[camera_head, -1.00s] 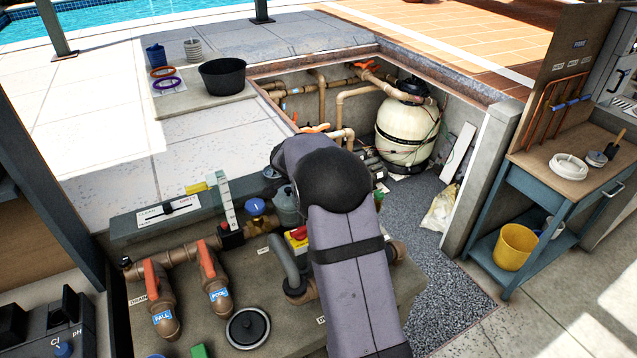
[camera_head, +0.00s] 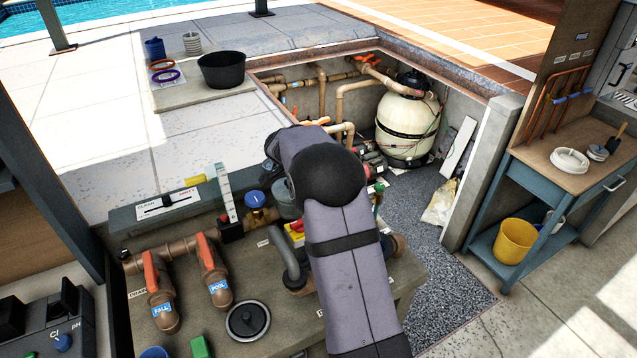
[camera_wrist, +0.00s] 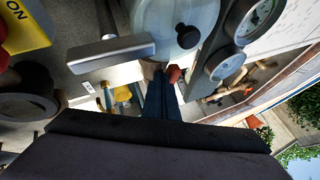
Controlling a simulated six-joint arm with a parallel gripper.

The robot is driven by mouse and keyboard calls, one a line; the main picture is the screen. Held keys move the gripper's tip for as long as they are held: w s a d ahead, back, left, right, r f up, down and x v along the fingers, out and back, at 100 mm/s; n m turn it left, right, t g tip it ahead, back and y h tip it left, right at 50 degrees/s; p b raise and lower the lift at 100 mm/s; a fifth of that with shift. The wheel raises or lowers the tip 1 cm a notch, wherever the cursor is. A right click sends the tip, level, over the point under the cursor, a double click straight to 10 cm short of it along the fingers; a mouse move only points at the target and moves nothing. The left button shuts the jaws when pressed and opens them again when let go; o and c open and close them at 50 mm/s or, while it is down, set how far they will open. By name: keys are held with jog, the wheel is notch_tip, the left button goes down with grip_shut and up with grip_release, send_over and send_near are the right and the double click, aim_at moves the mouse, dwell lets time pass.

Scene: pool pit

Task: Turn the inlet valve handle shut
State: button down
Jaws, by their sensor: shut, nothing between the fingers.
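Two orange handles show on the FALL pipe (camera_head: 150,272) and the POOL pipe (camera_head: 207,250), at the front left. I cannot tell which is the inlet valve's. In the wrist view, my gripper (camera_wrist: 160,80) seems to be the narrow dark blue shape, shut and empty. A small red part (camera_wrist: 173,73) is beside its tip; I cannot tell whether they touch. Farther off, an orange handle (camera_wrist: 232,88) shows among pipes. My arm hides the gripper in the head view.
Round gauges (camera_wrist: 222,63), a grey domed part (camera_wrist: 188,36) and a metal bar (camera_wrist: 110,52) crowd the wrist view. A cream filter tank (camera_head: 408,125) stands in the pit. The blue workbench (camera_head: 500,170) is at the right. The gravel floor (camera_head: 450,285) has free room.

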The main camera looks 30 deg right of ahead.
jog(key=shift+w+a+f+m+g+b, duration=0.1)
jog(key=shift+w+m+g+b, duration=0.2)
jog(key=shift+m+b, duration=0.55)
jog(key=b, duration=0.2)
jog(key=shift+w+a+f+m+g+h+b, duration=0.1)
jog(key=shift+w+m+g+h+b, duration=0.25)
jog(key=shift+w+g+h, duration=0.05)
jog(key=shift+w+b, duration=0.75)
jog(key=shift+b, duration=0.5)
jog(key=shift+w+r, duration=0.2)
jog(key=shift+w, duration=0.3)
jog(key=shift+w+d+r, duration=0.1)
jog(key=shift+w+d, duration=0.2)
jog(key=shift+w, duration=0.25)
jog(key=shift+w+d+p, duration=0.6)
jog(key=shift+w+p, duration=0.1)
jog(key=shift+p, duration=0.4)
jog(key=shift+d+r, duration=0.1)
jog(key=shift+w+r, duration=0.1)
jog(key=shift+r, duration=0.05)
